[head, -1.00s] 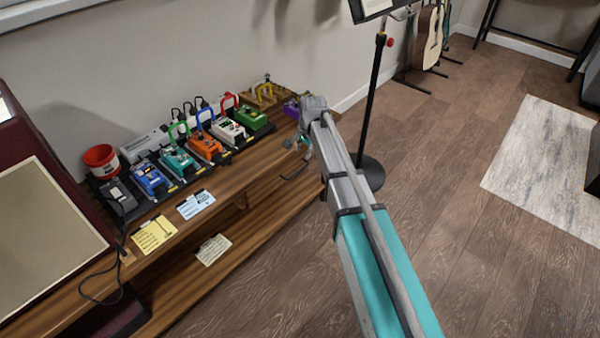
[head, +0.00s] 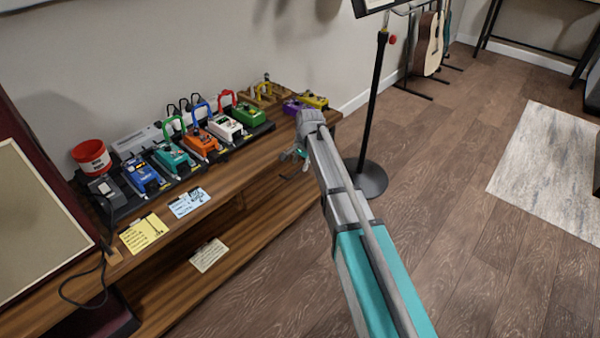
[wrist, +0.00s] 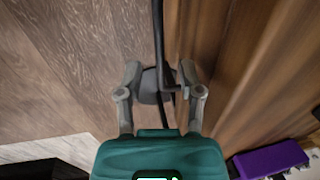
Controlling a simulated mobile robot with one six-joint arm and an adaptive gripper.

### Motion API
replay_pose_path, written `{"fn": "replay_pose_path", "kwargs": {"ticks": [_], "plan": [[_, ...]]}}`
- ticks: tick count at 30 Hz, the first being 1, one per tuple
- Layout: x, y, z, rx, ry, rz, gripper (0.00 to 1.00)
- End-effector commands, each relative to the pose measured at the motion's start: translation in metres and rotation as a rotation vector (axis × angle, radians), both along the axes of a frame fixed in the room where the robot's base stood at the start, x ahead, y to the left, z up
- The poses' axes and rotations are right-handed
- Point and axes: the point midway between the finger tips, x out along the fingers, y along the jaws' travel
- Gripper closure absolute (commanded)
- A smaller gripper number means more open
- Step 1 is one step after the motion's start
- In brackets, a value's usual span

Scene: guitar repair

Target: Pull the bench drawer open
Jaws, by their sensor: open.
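The bench (head: 225,205) is brown wood and runs along the wall in the head view.
Several coloured pedals stand on the bench top, with a purple pedal (wrist: 268,161) near my gripper. A black stand (head: 373,110) with a round base rises just right of my arm. The floor (head: 450,190) to the right is clear up to a pale rug (head: 550,160).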

Motion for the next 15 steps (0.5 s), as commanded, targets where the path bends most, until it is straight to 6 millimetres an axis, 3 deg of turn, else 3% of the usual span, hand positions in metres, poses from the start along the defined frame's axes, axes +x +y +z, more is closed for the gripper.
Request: {"fn": "replay_pose_path", "kwargs": {"ticks": [6,15], "plan": [[0.002,0.002,-0.018,0.000,0.000,0.000,0.52],[0.003,0.003,-0.024,0.000,0.000,0.000,0.52]]}}
